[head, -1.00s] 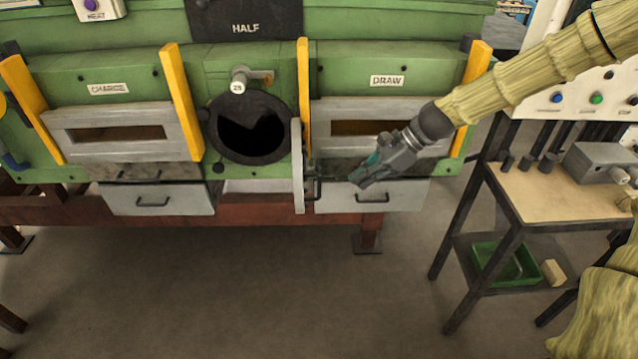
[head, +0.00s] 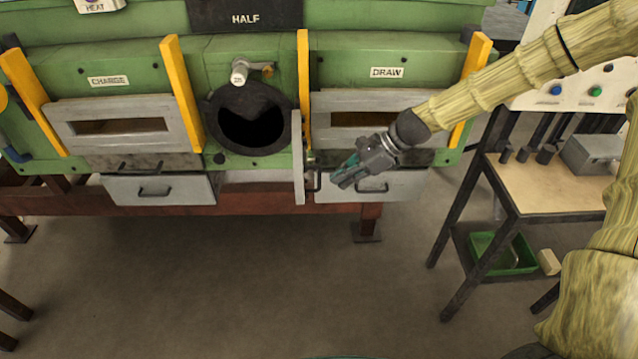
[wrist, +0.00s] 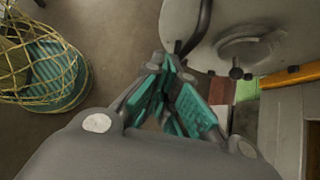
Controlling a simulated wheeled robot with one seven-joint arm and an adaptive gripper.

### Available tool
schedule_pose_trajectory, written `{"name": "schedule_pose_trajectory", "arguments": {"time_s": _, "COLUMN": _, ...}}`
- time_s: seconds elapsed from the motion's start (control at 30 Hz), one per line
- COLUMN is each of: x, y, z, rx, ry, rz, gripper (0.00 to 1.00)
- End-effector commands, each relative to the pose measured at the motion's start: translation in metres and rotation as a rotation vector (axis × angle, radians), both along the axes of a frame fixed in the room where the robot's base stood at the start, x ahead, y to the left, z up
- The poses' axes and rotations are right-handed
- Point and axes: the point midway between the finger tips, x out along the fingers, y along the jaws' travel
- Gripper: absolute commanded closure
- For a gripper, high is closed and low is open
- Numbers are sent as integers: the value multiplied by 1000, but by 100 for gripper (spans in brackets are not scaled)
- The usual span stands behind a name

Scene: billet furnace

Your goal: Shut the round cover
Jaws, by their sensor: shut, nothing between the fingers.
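The round cover (head: 298,160) stands swung open, edge-on in the head view, on the right side of the dark round opening (head: 250,118). In the wrist view its grey disc face (wrist: 240,32) fills the upper right, with a raised round boss. A dark bar handle (head: 317,179) sticks out from the cover's right side; it also shows in the wrist view (wrist: 196,35). My gripper (head: 340,182) is shut and empty, just right of the handle. In the wrist view its teal fingers (wrist: 172,75) are close to the handle; I cannot tell whether they touch it.
The draw door (head: 362,118) with a yellow post (head: 303,80) is behind my gripper, with a grey drawer (head: 405,187) below. A bench (head: 550,188) stands to the right, with a green bin (head: 500,255) on its lower shelf. The floor in front is clear.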

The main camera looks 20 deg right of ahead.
Motion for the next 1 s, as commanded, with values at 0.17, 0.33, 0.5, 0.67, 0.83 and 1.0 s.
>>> {"name": "schedule_pose_trajectory", "arguments": {"time_s": 0.17, "x": 2, "y": 10, "z": -10, "rx": 0, "ry": 1, "rz": 0, "gripper": 100}}
{"name": "schedule_pose_trajectory", "arguments": {"time_s": 0.33, "x": 4, "y": 20, "z": -20, "rx": 0, "ry": 1, "rz": 1, "gripper": 100}}
{"name": "schedule_pose_trajectory", "arguments": {"time_s": 0.5, "x": 8, "y": 37, "z": -20, "rx": 0, "ry": -1, "rz": 2, "gripper": 100}}
{"name": "schedule_pose_trajectory", "arguments": {"time_s": 0.67, "x": 12, "y": 50, "z": -21, "rx": 0, "ry": 1, "rz": 1, "gripper": 100}}
{"name": "schedule_pose_trajectory", "arguments": {"time_s": 0.83, "x": 14, "y": 58, "z": -21, "rx": 0, "ry": -1, "rz": 1, "gripper": 100}}
{"name": "schedule_pose_trajectory", "arguments": {"time_s": 1.0, "x": 15, "y": 61, "z": -22, "rx": 0, "ry": -1, "rz": 0, "gripper": 100}}
